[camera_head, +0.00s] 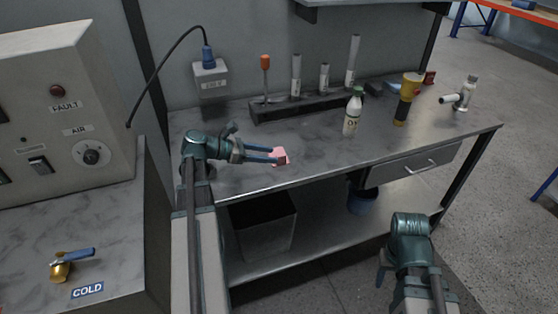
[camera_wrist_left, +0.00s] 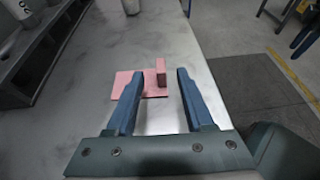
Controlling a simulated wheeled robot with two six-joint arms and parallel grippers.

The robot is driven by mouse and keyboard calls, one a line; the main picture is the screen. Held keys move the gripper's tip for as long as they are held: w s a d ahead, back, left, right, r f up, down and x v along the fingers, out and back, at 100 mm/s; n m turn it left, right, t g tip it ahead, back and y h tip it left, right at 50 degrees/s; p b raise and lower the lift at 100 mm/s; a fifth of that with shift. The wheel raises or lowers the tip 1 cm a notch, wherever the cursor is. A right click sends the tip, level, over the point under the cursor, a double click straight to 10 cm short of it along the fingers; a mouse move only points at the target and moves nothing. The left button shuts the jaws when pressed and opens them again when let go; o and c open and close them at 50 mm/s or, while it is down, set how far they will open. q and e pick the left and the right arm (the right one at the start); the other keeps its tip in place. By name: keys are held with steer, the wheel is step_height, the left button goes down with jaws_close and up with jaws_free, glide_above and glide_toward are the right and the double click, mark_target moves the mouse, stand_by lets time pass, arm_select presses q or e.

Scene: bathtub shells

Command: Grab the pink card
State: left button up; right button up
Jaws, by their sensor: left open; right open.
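The pink card shows in the head view (camera_head: 281,155) near the front edge of the workbench. In the left wrist view it is a flat pink piece (camera_wrist_left: 124,83) lying on the bench, with a small upright pink block (camera_wrist_left: 161,70) standing at its right end. My left gripper (camera_head: 273,155) is open and low over the bench, its fingers pointing at the pink pieces. In the left wrist view my left gripper (camera_wrist_left: 159,80) has the upright block in line with the gap between its fingertips. I cannot tell whether the fingers touch anything.
Behind stand a dark rack (camera_head: 290,108) with tubes, a white bottle (camera_head: 353,112), a yellow-black flashlight (camera_head: 407,100) and a metal fitting (camera_head: 462,95). A control box (camera_head: 60,110) is at the left. The bench (camera_head: 330,160) is clear right of the card.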

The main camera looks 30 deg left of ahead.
mark_target(279, 155)
arm_select(q)
steer(key=shift+w, duration=0.1)
steer(key=b+x, duration=0.2)
steer(key=x, duration=0.2)
steer(key=shift+d+f, duration=0.15)
steer(key=shift+f, duration=0.1)
steer(key=shift+w+d, duration=0.25)
steer(key=shift+w, duration=0.05)
jaws_close()
